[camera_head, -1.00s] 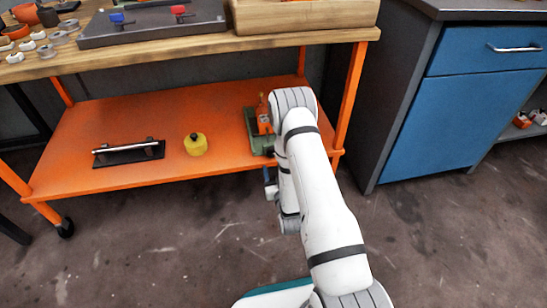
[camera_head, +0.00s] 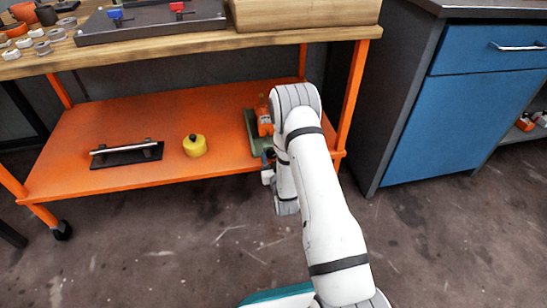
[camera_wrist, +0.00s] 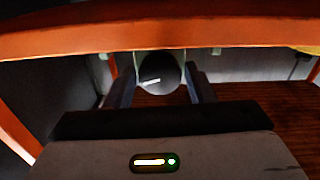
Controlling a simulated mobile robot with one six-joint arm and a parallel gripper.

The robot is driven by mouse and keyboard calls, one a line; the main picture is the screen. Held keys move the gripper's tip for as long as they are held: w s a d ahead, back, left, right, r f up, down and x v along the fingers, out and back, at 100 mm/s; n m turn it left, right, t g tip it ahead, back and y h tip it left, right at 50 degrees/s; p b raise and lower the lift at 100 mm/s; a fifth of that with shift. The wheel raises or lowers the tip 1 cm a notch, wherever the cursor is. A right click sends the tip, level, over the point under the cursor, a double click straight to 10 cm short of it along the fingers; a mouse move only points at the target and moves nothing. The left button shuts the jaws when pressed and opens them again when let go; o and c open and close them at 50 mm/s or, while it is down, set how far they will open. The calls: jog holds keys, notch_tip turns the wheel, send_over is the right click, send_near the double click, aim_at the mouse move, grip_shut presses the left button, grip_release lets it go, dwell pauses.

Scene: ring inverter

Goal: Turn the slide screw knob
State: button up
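The slide screw device is a green base (camera_head: 249,121) with an orange block (camera_head: 264,126), at the right end of the orange shelf in the head view. My arm partly covers it. A round dark knob (camera_wrist: 160,84) with a pale mark shows in the wrist view, between the fingers of my gripper (camera_wrist: 160,72). The dark fingers stand apart on either side of the knob, close to its edges; contact cannot be made out. In the head view, my gripper (camera_head: 267,157) is at the shelf's front edge beside the green base, mostly hidden by the arm.
The orange shelf (camera_head: 120,120) lies under a wooden tabletop (camera_head: 150,50). A yellow knobbed object (camera_head: 195,146) and a black plate with a bar handle (camera_head: 127,154) lie left on the shelf. A trolley leg (camera_head: 350,95) and blue cabinet (camera_head: 470,120) stand at right.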

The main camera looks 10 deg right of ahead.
jog(key=c, duration=0.7)
jog(key=shift+o, duration=0.2)
jog(key=shift+n, duration=0.3)
jog(key=shift+n, duration=2.7)
jog(key=o, duration=1)
